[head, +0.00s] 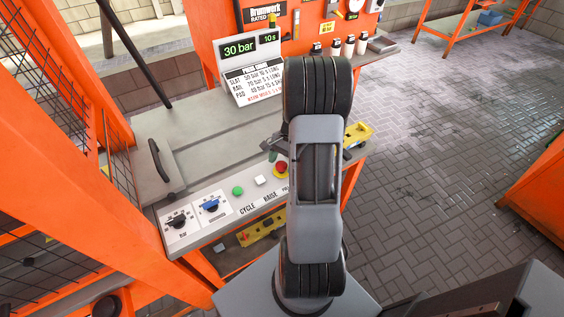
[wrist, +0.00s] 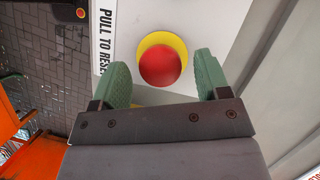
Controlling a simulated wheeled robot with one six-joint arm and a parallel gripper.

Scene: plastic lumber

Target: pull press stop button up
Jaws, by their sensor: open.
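The stop button is a round red mushroom head (wrist: 160,66) on a yellow ring, set in a white panel, in the wrist view. In the head view the red button (head: 282,167) sits on the sloped control panel (head: 225,221), just left of my arm. My gripper (wrist: 162,76) is open, with one green finger on each side of the button and nothing held. The fingers look apart from the red head; their height over it is hard to tell. In the head view my arm hides most of the gripper; a green finger (head: 273,156) shows near the button.
A green button (head: 238,190), a white button (head: 260,180) and two rotary knobs (head: 210,205) lie left along the panel. A "PULL TO RESET" label (wrist: 104,40) is beside the button. A black handle (head: 158,160) and orange frame stand left. A yellow object (head: 358,133) is right.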

